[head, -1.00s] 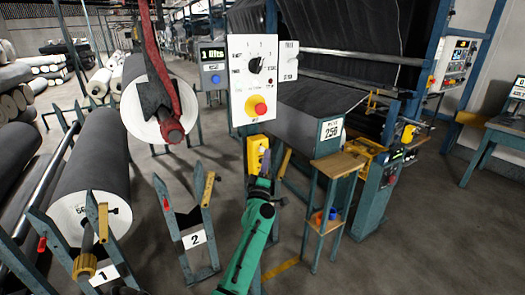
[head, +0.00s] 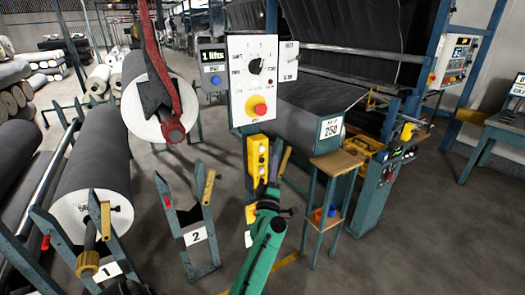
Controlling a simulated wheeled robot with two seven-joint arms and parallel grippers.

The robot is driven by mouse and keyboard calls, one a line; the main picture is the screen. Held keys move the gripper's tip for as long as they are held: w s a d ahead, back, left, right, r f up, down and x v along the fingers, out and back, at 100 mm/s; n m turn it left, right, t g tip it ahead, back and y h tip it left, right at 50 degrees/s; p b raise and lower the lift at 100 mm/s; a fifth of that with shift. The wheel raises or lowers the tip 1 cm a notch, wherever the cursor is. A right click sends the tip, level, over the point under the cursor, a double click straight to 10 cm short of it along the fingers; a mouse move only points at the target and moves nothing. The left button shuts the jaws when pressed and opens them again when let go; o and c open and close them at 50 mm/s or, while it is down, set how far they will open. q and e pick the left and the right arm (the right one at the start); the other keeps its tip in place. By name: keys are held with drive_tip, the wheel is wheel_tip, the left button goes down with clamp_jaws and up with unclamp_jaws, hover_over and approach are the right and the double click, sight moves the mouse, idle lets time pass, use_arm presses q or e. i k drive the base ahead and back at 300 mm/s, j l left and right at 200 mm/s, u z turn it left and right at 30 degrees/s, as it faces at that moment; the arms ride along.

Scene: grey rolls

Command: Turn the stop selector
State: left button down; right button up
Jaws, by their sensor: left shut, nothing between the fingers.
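The stop selector looks to be the black rotary knob (head: 256,66) on the upright white control panel (head: 238,88), with small markings around it that are too blurred to read. A red push button on a yellow base (head: 257,107) sits below it on the same panel. My left gripper (head: 274,168), at the end of the green arm, is shut and empty. It is below the panel, just right of the yellow button box (head: 256,158), apart from the knob. I cannot tell whether it touches the box. My right gripper is not in view.
A small display box (head: 212,68) adjoins the panel on the left. A red hook (head: 174,130) hangs by a grey roll to the left. A stand marked 2 (head: 194,236) is on the floor. A small wooden-topped table (head: 336,162) stands to the right.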

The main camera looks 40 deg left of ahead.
sight(255, 67)
drive_tip(key=u, duration=1.4)
